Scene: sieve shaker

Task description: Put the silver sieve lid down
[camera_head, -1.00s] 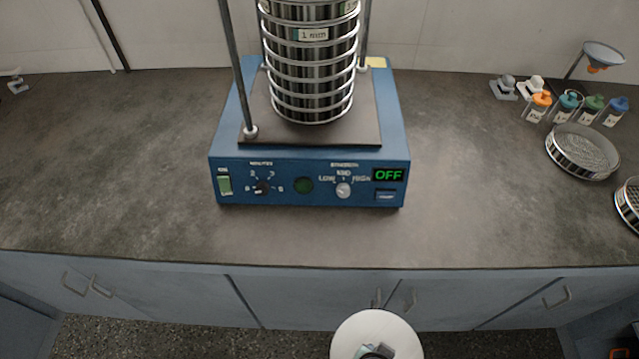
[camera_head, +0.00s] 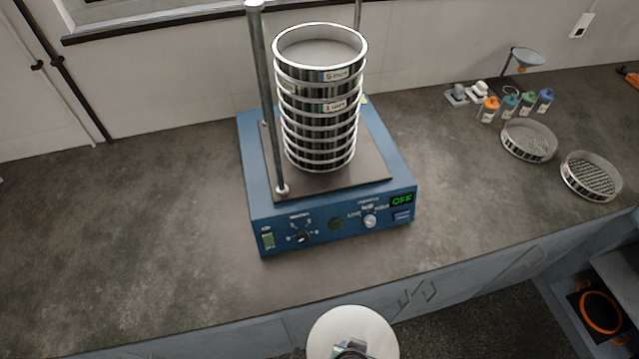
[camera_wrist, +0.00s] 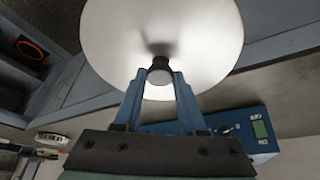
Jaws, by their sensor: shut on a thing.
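The silver sieve lid (camera_head: 350,325) is a pale round disc at the bottom of the head view, in front of the counter's edge. It also fills the top of the wrist view (camera_wrist: 110,35). My gripper (camera_wrist: 160,75) is shut on the lid's dark central knob, its two blue fingers on either side. In the head view the gripper is mostly out of frame below the lid. The stack of silver sieves (camera_head: 318,125) stands upright on the blue shaker (camera_head: 335,220), and its top is open. The shaker's display reads OFF.
The dark counter (camera_head: 130,240) is bare left of the shaker. Two loose sieves (camera_head: 528,142) (camera_head: 591,178) lie at right, near several small bottles (camera_head: 507,107) and a funnel (camera_head: 527,58). Metal rods (camera_head: 265,100) rise beside the stack. Cabinets (camera_head: 440,290) front the counter.

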